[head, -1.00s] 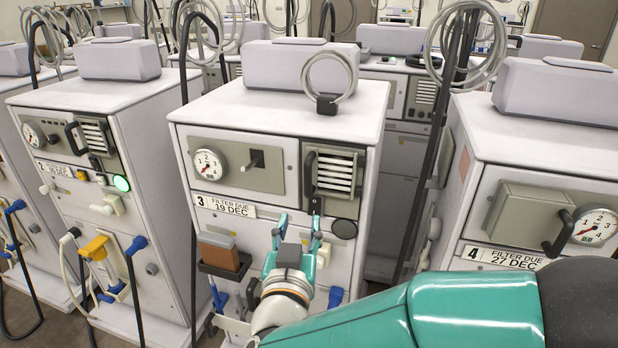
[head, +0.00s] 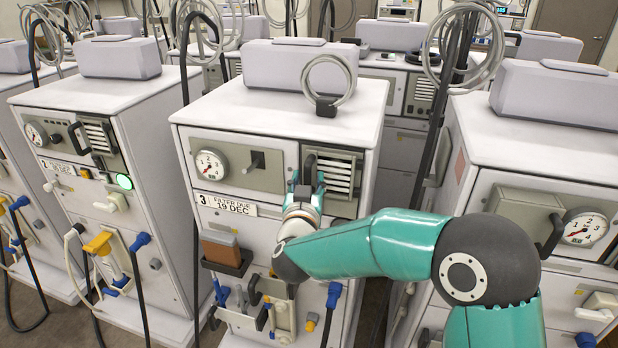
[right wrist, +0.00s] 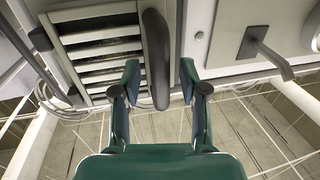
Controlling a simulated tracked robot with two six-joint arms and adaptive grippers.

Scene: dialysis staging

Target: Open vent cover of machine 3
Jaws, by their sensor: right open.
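Machine 3 (head: 247,262) stands in the middle of the head view, with a "3 FILTER DUE 19 DEC" label. Its slatted vent cover (head: 340,178) is at the upper right of the front panel and looks flush. A dark upright handle (head: 309,168) runs along the cover's left edge. My right gripper (head: 305,186) is at the handle's lower part, which it partly hides. In the right wrist view, the open right gripper (right wrist: 160,72) has one finger on each side of the handle (right wrist: 155,45), with gaps visible. The slats (right wrist: 100,48) lie beside it. My left gripper is out of view.
A round gauge (head: 211,164) and a lever knob (head: 257,161) are left of the vent. Below are a brown block in a dark holder (head: 232,262) and hoses. Machine 4 (head: 530,205) stands close on the right, machine 2 (head: 150,200) on the left.

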